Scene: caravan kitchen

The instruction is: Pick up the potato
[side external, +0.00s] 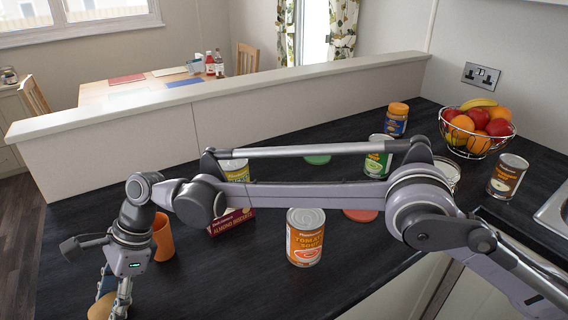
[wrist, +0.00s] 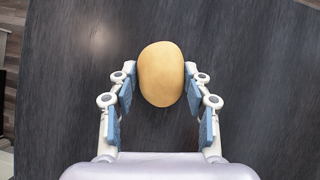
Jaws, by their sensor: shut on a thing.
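The potato (wrist: 160,72) is a smooth yellow-tan oval in the wrist view. My gripper (wrist: 160,84) has its two blue-padded fingers on either side of it, shut on it. In the side external view the potato (side external: 101,307) shows partly at the bottom left edge, below my wrist, with my gripper's fingers (side external: 112,298) at it. The lower part of the gripper is cut off by the frame there. I cannot tell whether the potato touches the counter.
The dark counter (side external: 200,285) is bare around the potato. An orange cup (side external: 163,238) stands close by on the right. A tomato soup can (side external: 305,238), a red box (side external: 230,222) and other cans stand further right. A wire fruit bowl (side external: 476,143) is at the back right.

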